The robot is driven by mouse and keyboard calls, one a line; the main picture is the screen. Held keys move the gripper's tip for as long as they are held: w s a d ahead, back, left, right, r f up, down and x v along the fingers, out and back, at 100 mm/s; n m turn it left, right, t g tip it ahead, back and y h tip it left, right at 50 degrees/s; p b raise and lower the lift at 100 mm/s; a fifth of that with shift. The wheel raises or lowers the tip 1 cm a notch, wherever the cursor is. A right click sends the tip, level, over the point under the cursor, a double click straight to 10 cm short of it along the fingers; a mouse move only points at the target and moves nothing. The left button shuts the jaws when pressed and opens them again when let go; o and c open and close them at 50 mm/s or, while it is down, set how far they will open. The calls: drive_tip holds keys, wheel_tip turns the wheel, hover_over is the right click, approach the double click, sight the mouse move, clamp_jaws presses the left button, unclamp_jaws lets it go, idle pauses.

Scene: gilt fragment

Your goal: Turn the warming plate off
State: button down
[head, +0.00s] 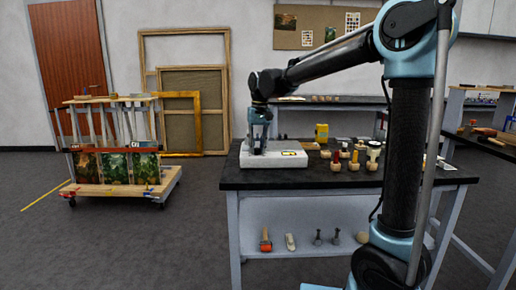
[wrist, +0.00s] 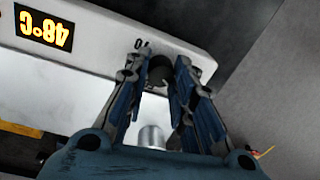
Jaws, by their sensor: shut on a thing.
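The warming plate (head: 278,160) is a white, low box at the left end of the dark worktop in the head view. In the wrist view its white front panel (wrist: 95,28) carries a lit display (wrist: 43,31) reading 48°C upside down. A dark round knob (wrist: 160,69) sits on that panel by a small printed mark. My gripper (wrist: 160,73) has a finger on each side of the knob and is shut on it. In the head view my gripper (head: 257,149) points down at the plate's left part; the knob is hidden there.
Several small jars and tools (head: 352,160) stand on the worktop right of the plate. A yellow container (head: 321,133) is behind them. A wheeled cart with paintings (head: 118,190) stands at left. The floor (head: 205,235) between cart and table is clear.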

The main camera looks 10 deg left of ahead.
drive_tip(key=n, duration=1.3)
drive_tip(key=shift+w+h, duration=0.1)
drive_tip(key=shift+h, duration=0.3)
drive_tip(key=shift+n, duration=0.5)
drive_tip(key=c, duration=1.3)
unclamp_jaws()
drive_tip(key=shift+w, duration=0.1)
drive_tip(key=shift+c, duration=0.2)
drive_tip(key=shift+r, duration=0.2)
wheel_tip(320, 180, up, 12)
drive_tip(key=shift+w+f, duration=0.25)
drive_tip(key=shift+w, duration=0.1)
